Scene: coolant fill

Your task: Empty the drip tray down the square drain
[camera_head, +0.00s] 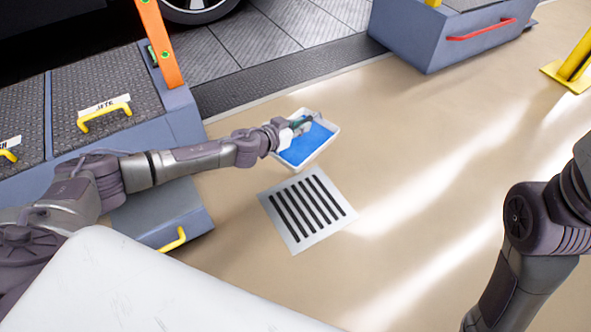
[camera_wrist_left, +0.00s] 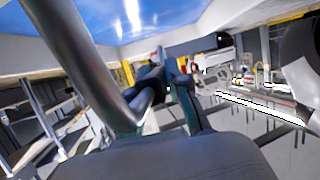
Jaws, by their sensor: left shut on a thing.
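The white drip tray (camera_head: 321,153) holds blue liquid (camera_head: 304,147) and is just beyond the drain in the head view. My left gripper (camera_head: 303,125) is shut on the tray's handle at its far side. In the left wrist view the fingers (camera_wrist_left: 160,90) close around a grey bar, with the blue liquid (camera_wrist_left: 165,22) above it. The tray looks about level; its height above the floor is hard to tell. The square drain (camera_head: 307,209), a pale plate with dark slots, lies uncovered in the floor. My right gripper is out of view.
A grey-blue step (camera_head: 165,222) with a yellow handle stands left of the drain. Platforms with dark tops (camera_head: 108,85) are at the left, and another (camera_head: 440,40) with a red handle is at the back. The floor right of the drain is clear.

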